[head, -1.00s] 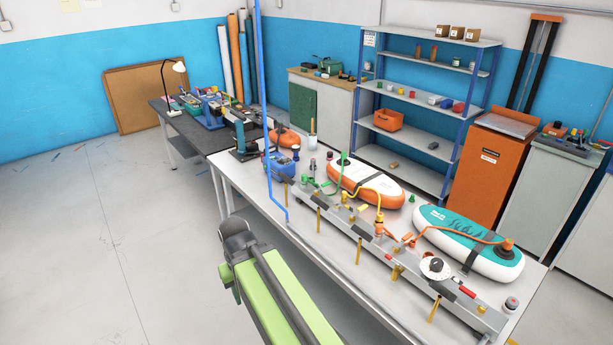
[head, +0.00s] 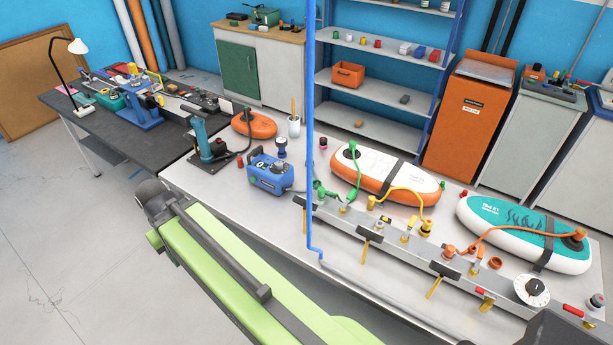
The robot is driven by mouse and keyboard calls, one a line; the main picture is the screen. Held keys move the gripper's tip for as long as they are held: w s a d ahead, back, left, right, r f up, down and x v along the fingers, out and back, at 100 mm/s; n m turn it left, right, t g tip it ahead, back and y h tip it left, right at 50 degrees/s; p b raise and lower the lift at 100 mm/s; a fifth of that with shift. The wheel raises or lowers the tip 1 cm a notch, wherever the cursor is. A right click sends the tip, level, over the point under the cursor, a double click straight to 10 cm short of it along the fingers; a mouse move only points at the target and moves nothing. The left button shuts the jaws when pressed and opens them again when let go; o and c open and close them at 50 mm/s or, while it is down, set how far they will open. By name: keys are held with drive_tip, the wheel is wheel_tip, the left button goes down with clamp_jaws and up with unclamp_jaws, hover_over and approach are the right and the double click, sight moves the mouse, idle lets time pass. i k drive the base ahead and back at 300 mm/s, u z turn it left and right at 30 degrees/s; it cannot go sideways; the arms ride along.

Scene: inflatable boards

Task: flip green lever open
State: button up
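A grey manifold rail (head: 400,247) runs along the front of the white table. At its left end are small green parts (head: 320,190), just right of the blue pole. The green lever is probably among them, but it is too small to tell apart or to say how it is turned. A green hose (head: 354,180) rises from there to the orange-and-white inflatable board (head: 385,177). My green arm crosses the lower left, in front of the table. My gripper cannot be made out in view.
A blue upright pole (head: 311,120) stands before the rail's left end. A blue pump box (head: 269,174) sits left of it. A yellow hose (head: 405,191), an orange hose (head: 505,231) and a teal-and-white board (head: 525,233) lie further right. The floor at left is clear.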

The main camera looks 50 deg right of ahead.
sight(349, 198)
drive_tip(key=i, duration=1.1)
drive_tip(key=z, duration=0.95)
drive_tip(key=i, duration=0.5)
drive_tip(key=z, duration=2.1)
drive_tip(key=k, duration=0.6)
drive_tip(key=z, duration=0.05)
drive_tip(key=i, duration=0.6)
drive_tip(key=z, duration=0.05)
